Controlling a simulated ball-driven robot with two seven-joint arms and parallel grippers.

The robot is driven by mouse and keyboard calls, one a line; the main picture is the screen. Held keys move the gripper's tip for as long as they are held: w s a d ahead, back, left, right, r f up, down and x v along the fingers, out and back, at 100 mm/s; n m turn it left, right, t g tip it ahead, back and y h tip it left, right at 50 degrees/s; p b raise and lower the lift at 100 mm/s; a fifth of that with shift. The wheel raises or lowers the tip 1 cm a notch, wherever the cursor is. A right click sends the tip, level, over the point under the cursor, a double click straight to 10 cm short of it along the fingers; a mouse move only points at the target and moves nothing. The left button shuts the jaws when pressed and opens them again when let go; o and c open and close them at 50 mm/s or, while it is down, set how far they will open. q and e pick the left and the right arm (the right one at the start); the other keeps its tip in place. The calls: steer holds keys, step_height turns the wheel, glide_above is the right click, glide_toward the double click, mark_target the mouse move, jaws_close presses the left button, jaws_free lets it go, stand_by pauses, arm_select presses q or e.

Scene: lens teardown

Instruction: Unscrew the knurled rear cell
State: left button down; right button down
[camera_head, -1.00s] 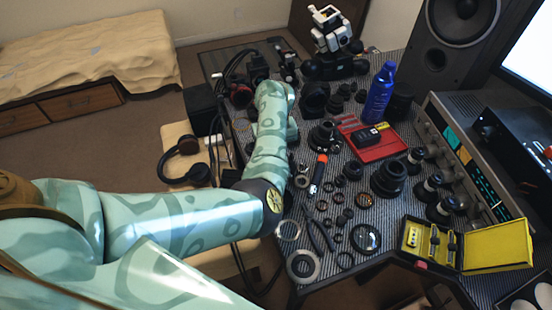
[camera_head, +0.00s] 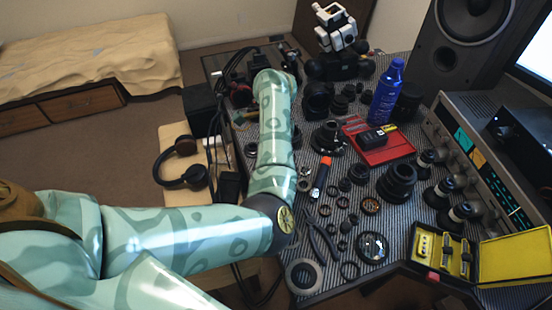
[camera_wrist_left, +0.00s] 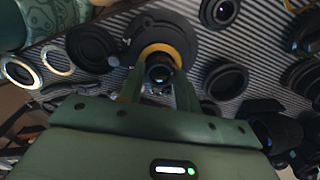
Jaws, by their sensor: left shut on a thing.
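In the left wrist view my left gripper (camera_wrist_left: 160,92) has its two green fingers shut on a small dark round part with a glass centre, which looks like the rear cell (camera_wrist_left: 160,73). The part sits in front of a wider dark lens body (camera_wrist_left: 192,42) with a yellow-orange ring (camera_wrist_left: 180,52) around the held part. I cannot tell whether the held part is still threaded in or separate. In the head view my left arm reaches across the left of the desk, and its forearm hides the gripper and the held part. My right gripper is not in view.
Several loose rings and lens parts lie on the striped mat (camera_head: 330,262). An orange-tipped screwdriver (camera_head: 320,178), a red tray (camera_head: 385,153), a blue bottle (camera_head: 386,95) and a yellow-lined case (camera_head: 515,256) stand to the right. Headphones (camera_head: 183,165) lie left of the arm.

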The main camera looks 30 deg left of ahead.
arm_select(q)
steer(key=shift+r+p, duration=1.75)
steer(key=shift+r, duration=0.9)
steer(key=shift+f, duration=0.1)
